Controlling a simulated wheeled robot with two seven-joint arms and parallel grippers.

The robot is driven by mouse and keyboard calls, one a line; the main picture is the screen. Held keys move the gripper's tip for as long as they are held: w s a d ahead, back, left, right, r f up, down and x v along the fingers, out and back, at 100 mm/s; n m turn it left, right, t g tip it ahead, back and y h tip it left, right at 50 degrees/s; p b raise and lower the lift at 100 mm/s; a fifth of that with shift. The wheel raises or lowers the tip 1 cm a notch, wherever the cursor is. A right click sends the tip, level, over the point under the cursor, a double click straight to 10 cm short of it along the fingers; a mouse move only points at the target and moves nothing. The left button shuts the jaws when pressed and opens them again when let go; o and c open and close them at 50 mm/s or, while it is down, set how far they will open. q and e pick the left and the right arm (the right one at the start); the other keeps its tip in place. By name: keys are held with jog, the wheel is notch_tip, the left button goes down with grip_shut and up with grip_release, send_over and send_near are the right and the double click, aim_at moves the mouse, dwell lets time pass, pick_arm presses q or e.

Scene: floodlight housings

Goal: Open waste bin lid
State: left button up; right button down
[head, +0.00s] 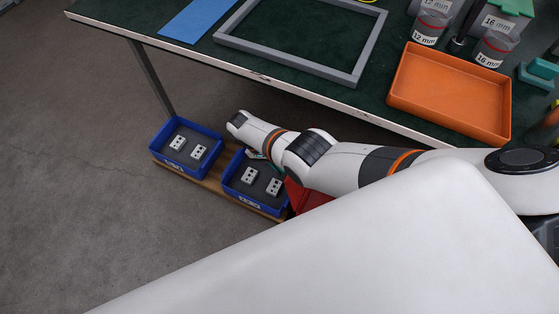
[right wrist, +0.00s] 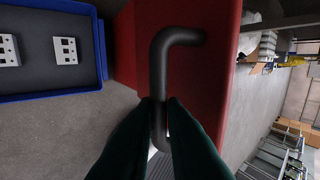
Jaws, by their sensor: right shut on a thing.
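The red waste bin (head: 308,199) is under the table, mostly hidden behind my right arm in the head view. In the right wrist view, a red face of the bin (right wrist: 190,75) fills the middle, with a dark bent bar handle (right wrist: 158,70) on it. My right gripper (right wrist: 160,104) is shut on this handle, with a dark finger on each side. In the head view only a small part of the gripper shows below the arm. The lid's edge and how far it stands open cannot be made out. My left gripper is not in view.
Two blue bins, one at the left (head: 207,132) and one beside the red bin (head: 228,187), hold grey parts on a wooden board (head: 205,180). The table (head: 290,92) above carries a grey frame (head: 349,78) and an orange tray (head: 450,88). The floor at the left is clear.

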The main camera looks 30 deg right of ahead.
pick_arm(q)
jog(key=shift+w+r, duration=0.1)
pick_arm(e)
jog(key=shift+s+d+f, duration=0.15)
jog(key=shift+s+f, duration=0.2)
jog(key=shift+s, duration=0.05)
jog(key=c, duration=1.5)
grip_release()
jog(key=shift+w+d, duration=0.1)
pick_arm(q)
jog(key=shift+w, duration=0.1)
pick_arm(e)
jog(key=shift+r, duration=0.1)
